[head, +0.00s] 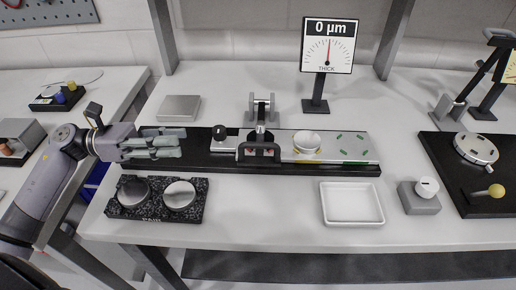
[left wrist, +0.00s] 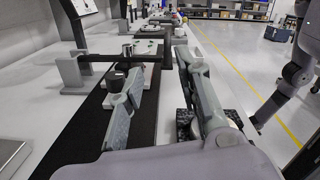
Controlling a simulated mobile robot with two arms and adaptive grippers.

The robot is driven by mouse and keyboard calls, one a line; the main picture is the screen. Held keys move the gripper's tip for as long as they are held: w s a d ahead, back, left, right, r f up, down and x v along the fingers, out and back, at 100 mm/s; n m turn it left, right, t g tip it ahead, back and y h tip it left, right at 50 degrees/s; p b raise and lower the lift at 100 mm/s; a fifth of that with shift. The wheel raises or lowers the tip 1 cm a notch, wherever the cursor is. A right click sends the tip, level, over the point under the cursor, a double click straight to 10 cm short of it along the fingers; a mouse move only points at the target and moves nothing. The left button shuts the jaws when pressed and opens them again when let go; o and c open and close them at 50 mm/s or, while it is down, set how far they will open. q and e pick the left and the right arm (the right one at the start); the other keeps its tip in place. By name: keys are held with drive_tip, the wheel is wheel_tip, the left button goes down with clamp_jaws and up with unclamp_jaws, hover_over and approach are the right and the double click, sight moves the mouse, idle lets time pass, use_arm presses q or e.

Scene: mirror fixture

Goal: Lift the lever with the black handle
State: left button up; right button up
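The lever's black U-shaped handle (head: 258,152) is at the front of the central fixture. The lever lies down, running from a grey pivot block (head: 262,106) at the back over the fixture. In the left wrist view the dark lever arm (left wrist: 122,57) lies level and the handle (left wrist: 167,48) lies ahead of my fingers. My left gripper (head: 184,143) is left of the handle, over the dark base strip, fingers apart, empty and not touching the handle. It also shows in the left wrist view (left wrist: 160,66). My right arm's end (left wrist: 257,122) seems visible there; its fingers are unclear.
A speckled block with two discs (head: 156,198), a white tray (head: 352,221) and a dial gauge (head: 328,46) stand around the fixture. The table front is clear between block and tray.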

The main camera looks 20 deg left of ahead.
use_arm(q)
drive_tip(key=p, duration=0.5)
approach(253, 143)
drive_tip(key=shift+m+g, duration=0.3)
drive_tip(key=shift+m, duration=0.1)
drive_tip(key=x, duration=0.8)
drive_tip(key=shift+w+d+f, duration=0.15)
drive_tip(key=shift+w+d, duration=0.15)
drive_tip(key=shift+d, duration=0.05)
drive_tip(key=shift+w+d+f, duration=0.1)
drive_tip(key=shift+w+d, duration=0.05)
drive_tip(key=shift+d, duration=0.45)
drive_tip(key=shift+c, duration=0.3)
drive_tip(key=c, duration=0.7)
